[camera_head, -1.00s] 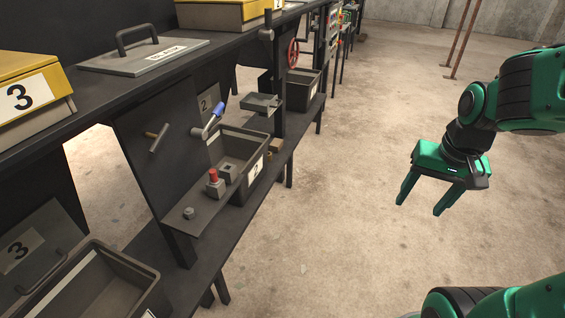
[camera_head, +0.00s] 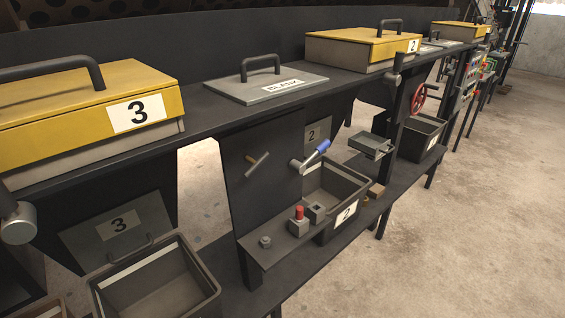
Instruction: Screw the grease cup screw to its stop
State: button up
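I cannot tell for sure which part is the grease cup screw. A T-shaped handle (camera_head: 257,163) sticks out of the dark upright panel (camera_head: 240,190). To its right is a crank with a blue grip (camera_head: 317,156). Below, a dark shelf (camera_head: 275,255) carries a grey hex-headed part (camera_head: 265,242) and a block with a red cap (camera_head: 298,220). My gripper is outside the current view; nothing of it shows near these parts.
Open bin 2 (camera_head: 347,213) stands right of the shelf and open bin 3 (camera_head: 165,290) at lower left. Yellow-lidded boxes (camera_head: 375,45) and a grey BLANK cover (camera_head: 265,85) sit on the ledge above. The concrete floor (camera_head: 440,240) at right is clear.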

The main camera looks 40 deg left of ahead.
aim_at(256, 165)
jog(key=u, duration=0.05)
jog(key=k, duration=0.9)
jog(key=u, duration=0.4)
jog(key=i, duration=0.5)
jog(key=z, duration=0.05)
